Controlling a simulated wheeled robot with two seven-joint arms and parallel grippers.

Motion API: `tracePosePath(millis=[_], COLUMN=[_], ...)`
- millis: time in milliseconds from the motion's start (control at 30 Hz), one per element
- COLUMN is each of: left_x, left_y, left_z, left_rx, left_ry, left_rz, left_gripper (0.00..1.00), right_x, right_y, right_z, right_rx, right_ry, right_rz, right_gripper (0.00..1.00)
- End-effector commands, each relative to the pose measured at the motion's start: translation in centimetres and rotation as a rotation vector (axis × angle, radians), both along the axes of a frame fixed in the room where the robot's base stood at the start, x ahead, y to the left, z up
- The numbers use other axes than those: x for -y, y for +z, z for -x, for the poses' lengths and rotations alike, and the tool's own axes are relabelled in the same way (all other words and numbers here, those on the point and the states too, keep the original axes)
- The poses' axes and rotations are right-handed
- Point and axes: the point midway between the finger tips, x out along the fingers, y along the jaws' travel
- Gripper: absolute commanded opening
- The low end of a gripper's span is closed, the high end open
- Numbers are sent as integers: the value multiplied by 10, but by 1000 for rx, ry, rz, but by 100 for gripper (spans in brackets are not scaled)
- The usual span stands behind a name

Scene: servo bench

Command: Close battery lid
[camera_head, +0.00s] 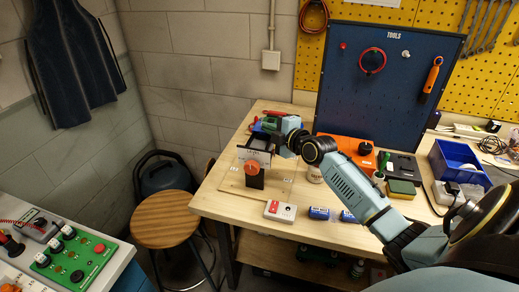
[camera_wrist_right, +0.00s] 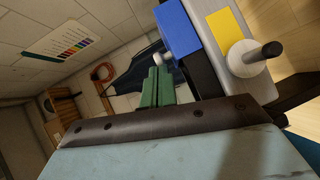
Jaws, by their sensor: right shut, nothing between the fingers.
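My right arm reaches in from the right in the head view, and its gripper (camera_head: 263,142) is at the left part of the bench, by a dark stand (camera_head: 254,181) with an orange-red round part. In the right wrist view the green fingers (camera_wrist_right: 157,75) are together with nothing between them. Beside them are a blue block (camera_wrist_right: 179,28) and a grey body (camera_wrist_right: 243,64) with a yellow label and a pale, dark-tipped knob. I cannot tell which part is the battery lid. Two blue batteries (camera_head: 319,213) (camera_head: 347,216) lie near the bench's front edge. My left gripper is not in view.
A white box with a red part (camera_head: 280,210) is at the front edge of the wooden bench (camera_head: 226,206). An orange case (camera_head: 346,150), a blue bin (camera_head: 459,162) and a blue tool board (camera_head: 388,95) are farther back. A stool (camera_head: 165,219) stands left.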

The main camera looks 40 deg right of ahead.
Motion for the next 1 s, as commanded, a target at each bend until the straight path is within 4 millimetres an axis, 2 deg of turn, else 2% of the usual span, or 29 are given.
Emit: tracePosePath(millis=[433,667,833,1000], left_x=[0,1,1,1], left_y=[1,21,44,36], left_z=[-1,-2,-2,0], left_rx=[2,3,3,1], left_ry=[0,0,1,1], left_rz=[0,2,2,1], left_gripper=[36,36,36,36], right_x=[2,-15,-36,-35], right_y=[3,11,18,16], right_z=[-2,4,12,46], right_rx=[2,1,0,-3], right_ry=[-2,7,17,17], right_rz=[2,3,0,5], right_gripper=[0,0,0,0])
